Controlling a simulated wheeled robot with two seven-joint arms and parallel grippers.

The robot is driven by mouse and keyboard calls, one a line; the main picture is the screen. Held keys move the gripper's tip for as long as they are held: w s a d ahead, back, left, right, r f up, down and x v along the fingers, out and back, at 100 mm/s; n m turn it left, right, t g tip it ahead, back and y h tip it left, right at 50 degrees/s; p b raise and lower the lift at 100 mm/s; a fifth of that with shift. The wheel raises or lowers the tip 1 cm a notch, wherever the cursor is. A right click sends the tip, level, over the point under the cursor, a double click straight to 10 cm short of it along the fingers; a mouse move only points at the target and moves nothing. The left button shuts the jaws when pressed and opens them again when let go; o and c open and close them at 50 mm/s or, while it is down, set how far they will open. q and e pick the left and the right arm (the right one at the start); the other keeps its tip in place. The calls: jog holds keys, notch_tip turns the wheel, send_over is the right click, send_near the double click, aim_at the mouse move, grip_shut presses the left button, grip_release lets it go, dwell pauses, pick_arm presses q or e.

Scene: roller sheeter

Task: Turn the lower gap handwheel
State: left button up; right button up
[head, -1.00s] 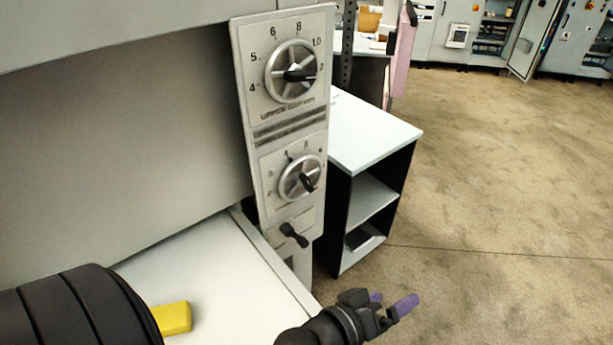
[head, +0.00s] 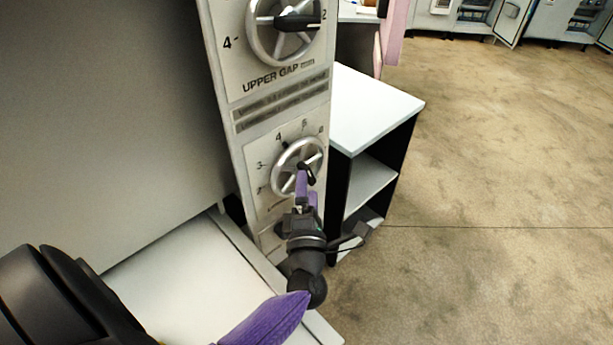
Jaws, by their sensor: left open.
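The lower gap handwheel (head: 281,174) is a silver spoked wheel with a black handle (head: 308,169) on the grey panel. Numbers ring its dial. My left gripper (head: 307,186) has purple fingers and points up at the wheel from below. It is open, with its fingertips over the wheel's lower right part, just below the black handle. I cannot tell whether they touch it. The gripper hides the label and lever under the wheel.
The upper gap handwheel (head: 254,43) sits higher on the same panel (head: 238,140). A white-topped shelf unit (head: 375,105) stands close to the right. A pale table surface (head: 170,285) lies below left. Open floor (head: 500,170) extends to the right.

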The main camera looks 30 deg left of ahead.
aim_at(310, 176)
pick_arm(q)
jog(key=shift+x, duration=1.2)
jog(key=c, duration=1)
jog(key=shift+o, duration=0.2)
jog(key=m+g+h+p, duration=0.1)
jog(key=m+g+p, duration=0.1)
jog(key=p, duration=0.4)
jog(key=r+m+g+h+p, duration=0.1)
jog(key=m+g+p, duration=0.2)
jog(key=p, duration=0.4)
jog(key=m+g+h+p, duration=0.1)
jog(key=m+g+p, duration=0.1)
jog(key=p, duration=0.5)
jog(key=shift+w+d+r+m+h, duration=0.15)
jog(key=shift+r+m+h, duration=0.15)
jog(key=shift+m, duration=0.1)
jog(key=shift+f+m+g+p, duration=0.1)
jog(key=shift+m+g+p, duration=0.5)
jog(key=shift+g, duration=0.5)
jog(key=shift+w+g, duration=0.1)
jog(key=shift+g, duration=0.4)
pick_arm(e)
notch_tip(310, 176, up, 22)
jog(key=shift+w+a, duration=0.45)
pick_arm(q)
jog(key=shift+m+g+p, duration=0.3)
jog(key=shift+m, duration=0.1)
